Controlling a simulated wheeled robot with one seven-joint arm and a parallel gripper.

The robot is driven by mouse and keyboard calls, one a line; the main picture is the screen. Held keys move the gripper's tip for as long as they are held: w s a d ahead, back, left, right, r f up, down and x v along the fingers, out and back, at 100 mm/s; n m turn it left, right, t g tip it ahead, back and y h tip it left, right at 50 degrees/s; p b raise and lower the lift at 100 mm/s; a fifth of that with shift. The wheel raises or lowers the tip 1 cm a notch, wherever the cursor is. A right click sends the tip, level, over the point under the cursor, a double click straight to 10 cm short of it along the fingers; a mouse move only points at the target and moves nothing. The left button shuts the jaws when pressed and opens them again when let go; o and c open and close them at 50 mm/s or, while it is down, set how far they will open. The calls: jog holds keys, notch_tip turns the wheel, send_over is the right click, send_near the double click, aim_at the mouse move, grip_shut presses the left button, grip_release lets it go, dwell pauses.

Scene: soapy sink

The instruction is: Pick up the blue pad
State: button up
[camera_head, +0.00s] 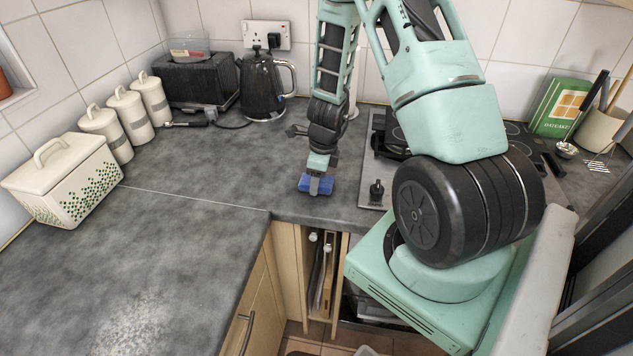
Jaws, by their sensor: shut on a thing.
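The blue pad (326,186) is a small blue block at the far counter, left of the hob, near the counter's front edge. My gripper (316,182) comes down from above and is shut on the blue pad, with blue showing on both sides of the fingers. Part of the pad's middle is hidden by the gripper. I cannot tell whether the pad touches the counter or is just above it.
The hob (372,186) lies right of the gripper. A black kettle (264,88) and toaster (200,82) stand behind left. White canisters (129,112) and a bread bin (66,176) line the left wall. The grey counter (200,180) between is clear.

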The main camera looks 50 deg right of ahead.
notch_tip(320, 180, up, 10)
jog(key=p, duration=0.1)
dwell(0.4)
jog(key=shift+o, duration=0.9)
jog(key=shift+c, duration=0.6)
